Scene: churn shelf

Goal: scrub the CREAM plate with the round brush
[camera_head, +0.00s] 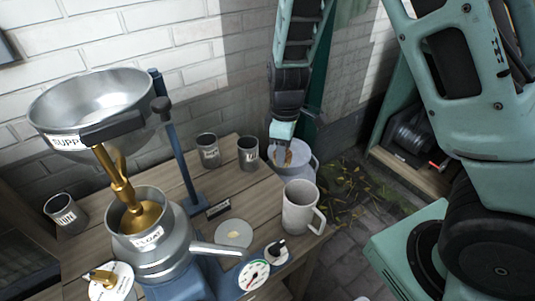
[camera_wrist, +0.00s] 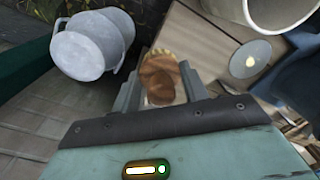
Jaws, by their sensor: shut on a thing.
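My gripper (camera_head: 283,152) is shut on the round brush, at the right end of the table in the head view. The brush (camera_wrist: 160,80) has a brown wooden body and pale bristles; it sits between the two fingers in the wrist view. A flat round grey plate (camera_head: 233,234) with a small pale yellow spot lies on the table, left of and nearer than my gripper. It also shows in the wrist view (camera_wrist: 251,62), apart from the brush. A small dark sign (camera_head: 218,209) stands behind it; I cannot read its lettering, nor any name on the plate.
A grey pail (camera_wrist: 85,45) is beside my gripper, which overlaps it in the head view. A large pale mug (camera_head: 299,210) stands between gripper and plate. A separator with a wide metal bowl (camera_head: 90,105) and a spout (camera_head: 218,250) fills the left. Small cups (camera_head: 208,151) stand behind.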

